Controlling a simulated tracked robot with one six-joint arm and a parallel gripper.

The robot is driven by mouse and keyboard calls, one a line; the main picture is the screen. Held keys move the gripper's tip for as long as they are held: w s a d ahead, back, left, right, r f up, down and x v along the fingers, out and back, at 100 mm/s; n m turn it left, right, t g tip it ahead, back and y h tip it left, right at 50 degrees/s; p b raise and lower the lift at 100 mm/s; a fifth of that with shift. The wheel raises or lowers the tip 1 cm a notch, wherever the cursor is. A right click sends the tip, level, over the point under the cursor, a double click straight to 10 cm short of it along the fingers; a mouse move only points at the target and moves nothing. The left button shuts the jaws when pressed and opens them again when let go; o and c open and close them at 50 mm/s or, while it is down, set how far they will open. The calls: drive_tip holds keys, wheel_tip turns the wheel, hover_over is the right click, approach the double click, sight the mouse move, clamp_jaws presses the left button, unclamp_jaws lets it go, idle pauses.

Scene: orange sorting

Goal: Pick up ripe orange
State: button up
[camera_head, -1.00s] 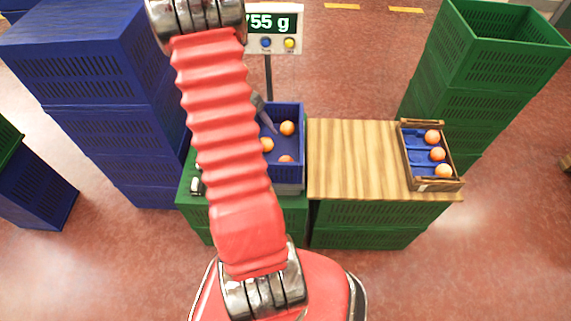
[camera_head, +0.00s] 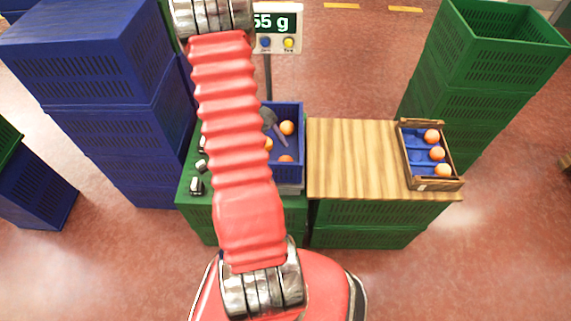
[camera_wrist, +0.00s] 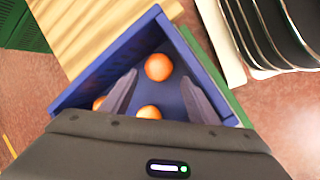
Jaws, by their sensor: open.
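Oranges lie in a blue crate (camera_head: 300,150) on the green stand. In the head view one orange (camera_head: 287,128) is at the back, one (camera_head: 268,144) at the left beside my arm, and one (camera_head: 286,159) near the front. My gripper (camera_head: 277,125), partly hidden by my arm, is over the crate. In the wrist view it is open and empty (camera_wrist: 159,78), pointing into the crate (camera_wrist: 100,72). One orange (camera_wrist: 158,67) shows ahead between the fingertips. Another (camera_wrist: 149,112) sits nearer the palm, partly covered, and a third (camera_wrist: 99,103) is mostly hidden by the left finger.
A scale display (camera_head: 275,30) stands behind the crate. A wooden board (camera_head: 350,160) to the right carries a small tray (camera_head: 409,170) with three oranges. Tall blue crates (camera_head: 110,110) stand left and green crates (camera_head: 470,80) back right. Small dark objects (camera_head: 197,184) lie left of my arm.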

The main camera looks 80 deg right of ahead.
sight(283, 159)
drive_tip(key=shift+x, duration=0.95)
drive_tip(key=shift+f, duration=0.15)
drive_tip(key=shift+x, duration=2.45)
drive_tip(key=shift+s, duration=0.15)
drive_tip(key=shift+c, duration=0.3)
drive_tip(key=c, duration=0.8)
wheel_tip(283, 159, up, 18)
